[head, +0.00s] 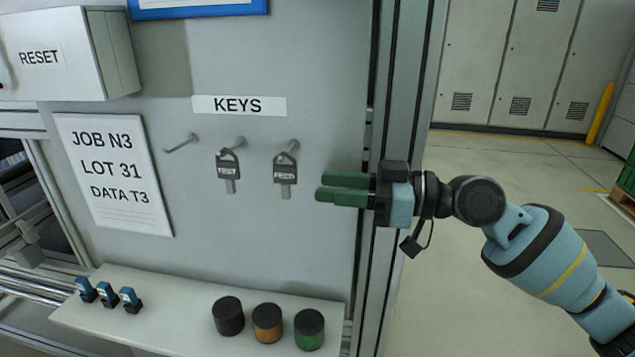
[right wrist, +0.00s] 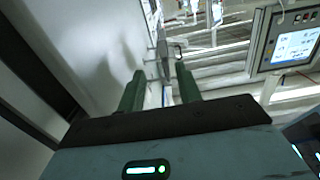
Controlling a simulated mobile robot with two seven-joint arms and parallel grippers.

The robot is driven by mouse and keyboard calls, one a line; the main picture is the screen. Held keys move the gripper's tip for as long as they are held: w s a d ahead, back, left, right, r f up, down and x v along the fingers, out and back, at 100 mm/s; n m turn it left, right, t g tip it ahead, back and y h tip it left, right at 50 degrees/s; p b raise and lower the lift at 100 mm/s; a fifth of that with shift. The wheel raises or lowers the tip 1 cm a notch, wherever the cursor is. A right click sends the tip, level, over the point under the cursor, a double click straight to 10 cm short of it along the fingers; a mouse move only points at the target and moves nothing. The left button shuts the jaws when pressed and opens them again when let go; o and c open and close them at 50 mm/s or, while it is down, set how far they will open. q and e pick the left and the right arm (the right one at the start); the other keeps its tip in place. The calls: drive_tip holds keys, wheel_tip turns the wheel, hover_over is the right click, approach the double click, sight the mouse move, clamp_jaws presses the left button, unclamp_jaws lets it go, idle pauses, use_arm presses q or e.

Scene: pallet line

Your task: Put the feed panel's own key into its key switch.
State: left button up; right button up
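A dark key marked FEED (head: 285,174) hangs from the right hook under the KEYS label. A similar key marked TEST (head: 227,168) hangs to its left, on the middle hook. My right gripper (head: 322,188), with green fingers, is just right of the FEED key and apart from it in the head view. In the right wrist view the gripper (right wrist: 160,68) has its fingers spread, with thin hanging shapes beyond them, too small to tell apart. No key switch can be made out. My left gripper is not in view.
The left hook (head: 181,144) is empty. Below, a shelf (head: 180,318) bears several small items, among them black, orange and green-sided jars. A grey RESET box (head: 55,57) juts out at upper left. A panel with a lit screen (right wrist: 294,46) shows in the right wrist view.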

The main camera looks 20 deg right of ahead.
sight(294, 170)
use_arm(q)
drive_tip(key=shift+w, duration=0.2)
use_arm(e)
drive_tip(key=shift+s+a+r, duration=0.15)
drive_tip(key=shift+s+r, duration=0.05)
drive_tip(key=shift+r, duration=0.65)
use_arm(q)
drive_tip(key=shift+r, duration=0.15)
use_arm(e)
drive_tip(key=shift+a, duration=0.1)
